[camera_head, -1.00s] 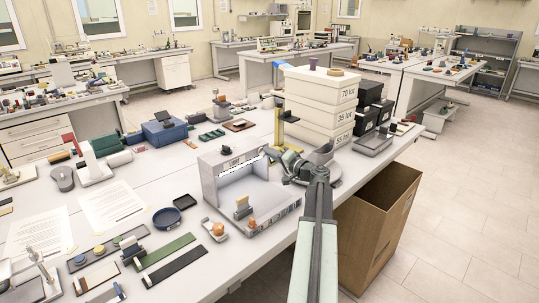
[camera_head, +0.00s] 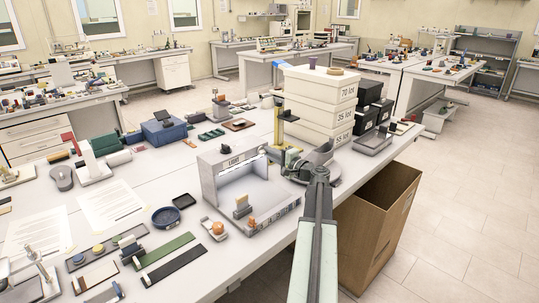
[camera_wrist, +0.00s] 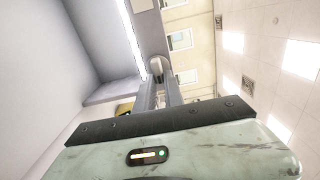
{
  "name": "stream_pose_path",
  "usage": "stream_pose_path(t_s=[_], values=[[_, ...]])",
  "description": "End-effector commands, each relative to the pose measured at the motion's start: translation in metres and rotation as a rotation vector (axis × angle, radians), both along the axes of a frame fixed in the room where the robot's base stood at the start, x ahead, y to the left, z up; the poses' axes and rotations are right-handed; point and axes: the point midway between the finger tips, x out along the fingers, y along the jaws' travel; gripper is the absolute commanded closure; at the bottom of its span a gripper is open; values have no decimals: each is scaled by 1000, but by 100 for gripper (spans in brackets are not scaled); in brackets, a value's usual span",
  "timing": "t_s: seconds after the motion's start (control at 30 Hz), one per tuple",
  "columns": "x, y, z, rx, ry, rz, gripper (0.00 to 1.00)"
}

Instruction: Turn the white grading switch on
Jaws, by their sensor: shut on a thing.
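My gripper (camera_head: 283,158) is at the booth's right side, in front of the stacked boxes. In the wrist view my gripper (camera_wrist: 159,84) has its two grey fingers close together around a small white rounded piece (camera_wrist: 157,66), which looks like the white grading switch. The booth's pale wall fills the left of that view, with a bright strip beside it. In the head view the switch is too small or hidden to make out.
Stacked white lot boxes (camera_head: 318,105) stand behind my gripper, with a yellow-green stand (camera_head: 279,128) at their left. An open cardboard box (camera_head: 378,228) is on the floor at right. A dark round dish (camera_head: 166,218) and small trays lie left of the booth.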

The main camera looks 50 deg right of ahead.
Motion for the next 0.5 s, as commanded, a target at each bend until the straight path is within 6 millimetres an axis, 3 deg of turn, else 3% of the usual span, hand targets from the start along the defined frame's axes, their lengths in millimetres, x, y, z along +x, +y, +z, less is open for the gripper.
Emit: stream_pose_path(t_s=[0.3, 0.33, 0.4, 0.5], values=[[0, -1, 1, 4, -3, -2, 100], [0, -1, 1, 4, -3, -2, 82], [0, -1, 1, 3, -2, -2, 65], [0, -1, 1, 2, -2, -2, 65]])
